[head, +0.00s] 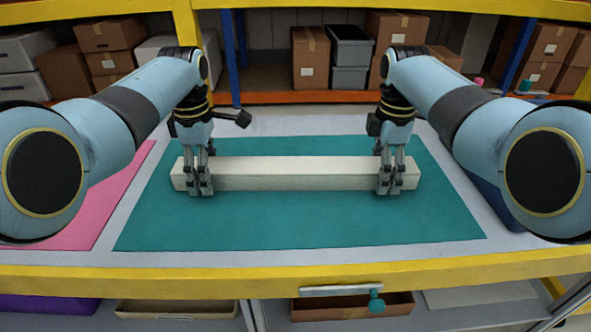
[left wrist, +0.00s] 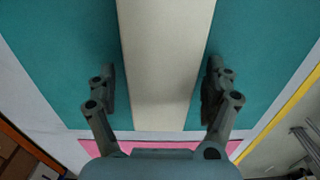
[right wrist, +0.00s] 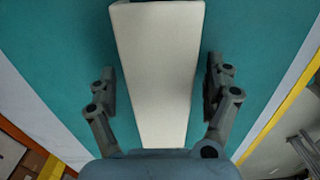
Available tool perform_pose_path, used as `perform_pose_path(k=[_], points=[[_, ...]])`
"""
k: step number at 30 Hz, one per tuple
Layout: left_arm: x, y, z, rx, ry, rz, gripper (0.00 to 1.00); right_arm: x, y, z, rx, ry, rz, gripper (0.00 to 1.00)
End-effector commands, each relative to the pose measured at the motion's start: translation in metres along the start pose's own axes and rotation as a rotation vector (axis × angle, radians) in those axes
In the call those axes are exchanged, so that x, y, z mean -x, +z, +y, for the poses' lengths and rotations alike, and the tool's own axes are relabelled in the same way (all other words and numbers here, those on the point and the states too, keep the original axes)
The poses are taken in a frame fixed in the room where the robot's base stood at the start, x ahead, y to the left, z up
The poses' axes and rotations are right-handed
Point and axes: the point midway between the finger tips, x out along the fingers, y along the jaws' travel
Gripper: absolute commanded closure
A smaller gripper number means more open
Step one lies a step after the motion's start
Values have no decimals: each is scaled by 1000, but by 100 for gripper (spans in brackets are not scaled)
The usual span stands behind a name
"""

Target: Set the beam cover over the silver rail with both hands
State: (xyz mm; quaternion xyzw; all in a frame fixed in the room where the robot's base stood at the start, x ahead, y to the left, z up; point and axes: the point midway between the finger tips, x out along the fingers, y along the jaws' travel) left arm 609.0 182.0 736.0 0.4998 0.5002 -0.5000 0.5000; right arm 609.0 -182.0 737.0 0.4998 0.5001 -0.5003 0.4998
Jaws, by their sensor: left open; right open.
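The beam cover (head: 290,173) is a long off-white bar lying left to right on the teal mat (head: 300,225). My left gripper (head: 200,181) is open around its left end, with fingers on the near and far sides. My right gripper (head: 389,181) is open around its right end in the same way. In the left wrist view the cover (left wrist: 165,60) runs between the open fingers, with a gap on each side. In the right wrist view the cover (right wrist: 157,75) also sits between open fingers with gaps. I cannot see a silver rail in any view.
A pink mat (head: 100,215) lies to the left on the table. A dark blue item (head: 490,200) is partly hidden behind my right arm. Shelves with cardboard boxes (head: 310,57) and grey bins (head: 350,55) stand behind. The mat in front of the cover is clear up to the yellow table edge (head: 300,280).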

Motion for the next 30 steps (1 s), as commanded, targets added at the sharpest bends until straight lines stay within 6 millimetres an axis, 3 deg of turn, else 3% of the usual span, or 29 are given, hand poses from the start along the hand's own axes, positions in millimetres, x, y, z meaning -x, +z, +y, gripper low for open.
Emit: perform_pose_path(k=[11, 27, 30], points=[[-4, 0, 0, 0, 0, 0, 17, -4, 0, 0, 0, 0, 0, 17], [-4, 0, 0, 0, 0, 0, 87, -4, 0, 0, 0, 0, 0, 87], [-4, 0, 0, 0, 0, 0, 88, -4, 0, 0, 0, 0, 1, 88]])
